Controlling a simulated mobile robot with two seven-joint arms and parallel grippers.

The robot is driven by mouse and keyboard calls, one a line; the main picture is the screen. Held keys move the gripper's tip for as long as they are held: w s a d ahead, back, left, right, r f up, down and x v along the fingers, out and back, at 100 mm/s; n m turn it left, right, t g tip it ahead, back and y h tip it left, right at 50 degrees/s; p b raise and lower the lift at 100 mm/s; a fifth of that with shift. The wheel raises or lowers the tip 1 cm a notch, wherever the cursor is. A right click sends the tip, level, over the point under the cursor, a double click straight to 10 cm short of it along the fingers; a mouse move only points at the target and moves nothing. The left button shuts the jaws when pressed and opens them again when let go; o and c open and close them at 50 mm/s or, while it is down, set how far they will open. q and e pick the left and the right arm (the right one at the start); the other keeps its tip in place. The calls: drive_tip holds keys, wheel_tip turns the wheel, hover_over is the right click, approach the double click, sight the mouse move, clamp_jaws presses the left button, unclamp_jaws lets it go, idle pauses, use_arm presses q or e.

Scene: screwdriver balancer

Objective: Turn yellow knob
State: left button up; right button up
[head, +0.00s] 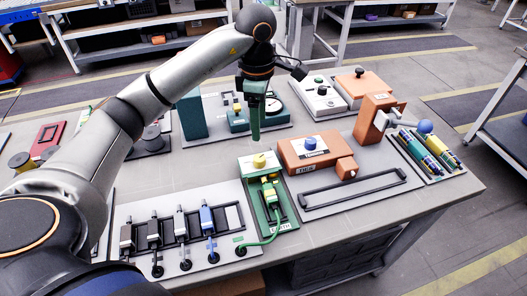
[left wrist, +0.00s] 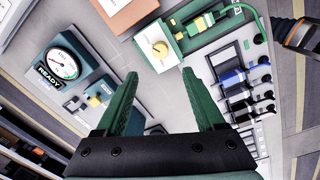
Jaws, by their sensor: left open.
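My right gripper is in neither view.
A green cable with a yellow-green plug (head: 269,192) lies in front of the knob. An orange box with a blue knob (head: 310,143) stands to its right. Several plugs (head: 181,222) stand front left. A gauge unit (left wrist: 63,65) marked READY stands behind. Bare tabletop (head: 195,167) shows left of the knob.

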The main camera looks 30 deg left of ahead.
sight(259, 158)
use_arm(q)
drive_tip(key=f, duration=1.2)
drive_tip(key=shift+w+a+f, duration=0.1)
drive_tip(key=shift+w+a, duration=0.05)
drive_tip(key=shift+w, duration=0.05)
clamp_jaws()
